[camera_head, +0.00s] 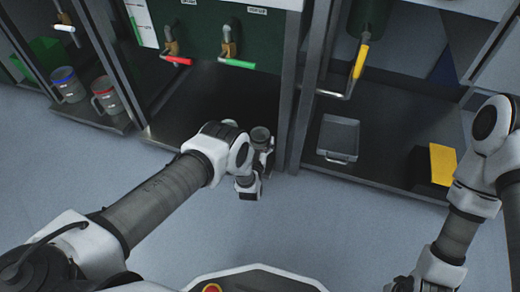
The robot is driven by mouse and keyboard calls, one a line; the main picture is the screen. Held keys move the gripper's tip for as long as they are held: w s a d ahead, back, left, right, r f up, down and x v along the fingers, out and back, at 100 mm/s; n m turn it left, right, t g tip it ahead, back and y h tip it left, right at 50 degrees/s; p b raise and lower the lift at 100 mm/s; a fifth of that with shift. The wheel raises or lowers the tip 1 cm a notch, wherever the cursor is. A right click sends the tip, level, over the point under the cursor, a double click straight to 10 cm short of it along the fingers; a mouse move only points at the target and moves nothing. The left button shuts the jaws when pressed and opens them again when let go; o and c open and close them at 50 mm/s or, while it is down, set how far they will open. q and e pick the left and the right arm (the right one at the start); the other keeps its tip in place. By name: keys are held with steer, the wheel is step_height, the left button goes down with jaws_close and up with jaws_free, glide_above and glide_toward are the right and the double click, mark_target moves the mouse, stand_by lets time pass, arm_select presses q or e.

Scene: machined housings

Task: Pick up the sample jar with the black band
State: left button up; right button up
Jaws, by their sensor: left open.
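A small grey jar (260,135) stands upright at the front edge of the middle dark shelf, partly hidden by my left wrist and gripper. I cannot make out a band on it. My left gripper (264,155) is open, right at the jar on its near side; I cannot tell whether the fingers touch it. Two other grey jars stand on the left shelf, one with a blue band (68,85) and one with a red band (105,95). My right arm comes in at the right; its gripper is out of the frame.
Taps with a red handle (177,60) and a green handle (237,63) hang above the middle shelf. A dark upright post (300,95) stands just right of the jar. The floor in front is clear.

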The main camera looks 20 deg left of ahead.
mark_target(261, 129)
arm_select(q)
steer(key=w, duration=0.1)
steer(key=w+b, duration=0.1)
steer(key=shift+w+a+f, duration=0.25)
steer(key=shift+w+f, duration=0.05)
steer(key=shift+w, duration=0.05)
steer(key=shift+w+r, duration=0.15)
steer(key=c, duration=1.2)
steer(key=shift+o, duration=0.2)
